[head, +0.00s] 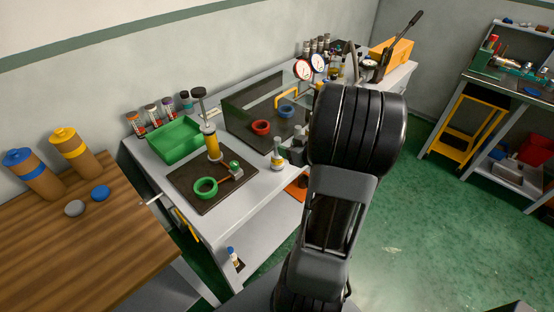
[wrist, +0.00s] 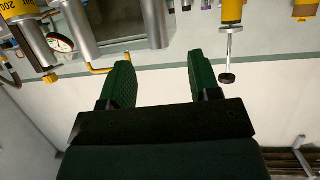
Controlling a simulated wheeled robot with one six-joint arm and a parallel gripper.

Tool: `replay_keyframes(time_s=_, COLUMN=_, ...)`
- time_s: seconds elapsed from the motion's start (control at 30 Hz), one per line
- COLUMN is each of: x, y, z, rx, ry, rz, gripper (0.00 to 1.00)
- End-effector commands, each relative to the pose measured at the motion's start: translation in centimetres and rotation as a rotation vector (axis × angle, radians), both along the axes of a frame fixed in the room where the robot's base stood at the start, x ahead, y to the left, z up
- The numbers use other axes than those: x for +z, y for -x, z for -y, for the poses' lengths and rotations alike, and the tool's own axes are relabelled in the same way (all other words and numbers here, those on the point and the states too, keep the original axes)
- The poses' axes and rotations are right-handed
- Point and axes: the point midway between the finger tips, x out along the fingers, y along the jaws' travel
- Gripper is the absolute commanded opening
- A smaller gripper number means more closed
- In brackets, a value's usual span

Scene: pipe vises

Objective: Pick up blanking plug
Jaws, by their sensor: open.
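I cannot tell for sure which thing is the blanking plug. A small grey round piece (head: 75,208) and a blue round piece (head: 100,193) lie side by side on the wooden table (head: 80,265) in the head view; either may be a plug. My gripper (wrist: 160,64) shows in the wrist view with its two dark green fingers wide apart and nothing between them. In the head view my raised arm covers the middle, and the gripper is not visible there.
The grey bench holds a green tray (head: 172,142), a green ring (head: 206,187) on a dark mat, a red ring (head: 261,127), a blue ring (head: 286,112) and gauges (head: 303,69). Green floor (head: 400,230) is clear at right.

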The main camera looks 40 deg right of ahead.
Motion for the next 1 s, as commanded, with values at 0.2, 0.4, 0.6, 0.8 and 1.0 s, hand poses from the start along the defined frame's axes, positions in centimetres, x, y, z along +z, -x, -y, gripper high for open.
replay_keyframes(time_s=0.2, x=-1.2, y=-2.8, z=-0.2, rx=0.001, ry=0.0, rz=-0.002, gripper=0.57)
replay_keyframes(time_s=0.4, x=-1.5, y=-3.7, z=-0.2, rx=-0.001, ry=0.0, rz=-0.001, gripper=0.57)
replay_keyframes(time_s=0.6, x=-1.8, y=-6.1, z=-0.1, rx=0.001, ry=0.001, rz=-0.002, gripper=0.57)
replay_keyframes(time_s=0.8, x=-2.6, y=-8.2, z=-0.1, rx=-0.001, ry=0.001, rz=-0.001, gripper=0.57)
replay_keyframes(time_s=1.0, x=-2.9, y=-8.6, z=-0.1, rx=-0.001, ry=0.002, rz=-0.002, gripper=0.57)
